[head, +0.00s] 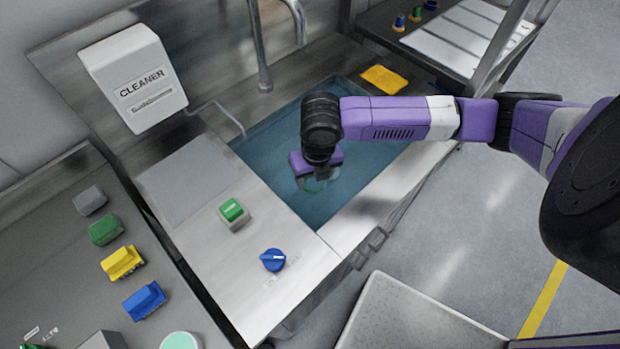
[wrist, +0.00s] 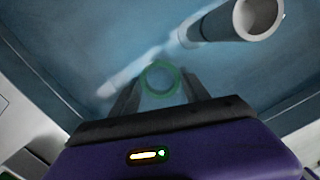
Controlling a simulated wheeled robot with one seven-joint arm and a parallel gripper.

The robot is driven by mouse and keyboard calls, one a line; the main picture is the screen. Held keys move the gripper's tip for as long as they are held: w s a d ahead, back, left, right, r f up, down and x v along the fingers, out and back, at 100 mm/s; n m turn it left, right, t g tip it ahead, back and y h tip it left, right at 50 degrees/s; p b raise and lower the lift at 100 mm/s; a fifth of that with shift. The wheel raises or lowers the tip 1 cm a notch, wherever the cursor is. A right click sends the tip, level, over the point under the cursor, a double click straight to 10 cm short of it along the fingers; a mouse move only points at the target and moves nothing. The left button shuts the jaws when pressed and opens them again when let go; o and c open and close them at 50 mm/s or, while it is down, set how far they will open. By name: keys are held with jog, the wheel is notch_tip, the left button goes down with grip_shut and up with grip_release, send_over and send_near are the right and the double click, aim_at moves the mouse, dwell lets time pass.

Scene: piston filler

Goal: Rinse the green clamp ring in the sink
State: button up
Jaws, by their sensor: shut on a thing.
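The sink (head: 381,152) is a steel basin holding blue water. My gripper (head: 316,183) reaches down into it and its lower end is at the water. In the wrist view my gripper (wrist: 160,88) has its two dark fingers on either side of the green clamp ring (wrist: 160,78), shut on it. The ring looks pale and blurred, as if under the water. In the head view the ring (head: 313,186) shows only faintly below my gripper. The faucet (head: 262,50) stands at the back of the sink, and its spout (wrist: 255,18) shows close by in the wrist view.
A white cleaner dispenser (head: 135,80) stands left of the sink. A yellow sponge-like piece (head: 384,80) lies at the sink's back right. Coloured blocks (head: 123,262) stand at left.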

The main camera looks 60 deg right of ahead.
jog(key=shift+w+d, duration=0.1)
jog(key=shift+w, duration=0.15)
jog(key=shift+w+d, duration=0.1)
jog(key=shift+w, duration=0.2)
jog(key=shift+r, duration=0.1)
notch_tip(320, 180, up, 10)
jog(key=p, duration=0.8)
dwell(0.5)
jog(key=shift+r, duration=0.15)
dwell(0.9)
notch_tip(320, 180, up, 4)
jog(key=p, duration=0.3)
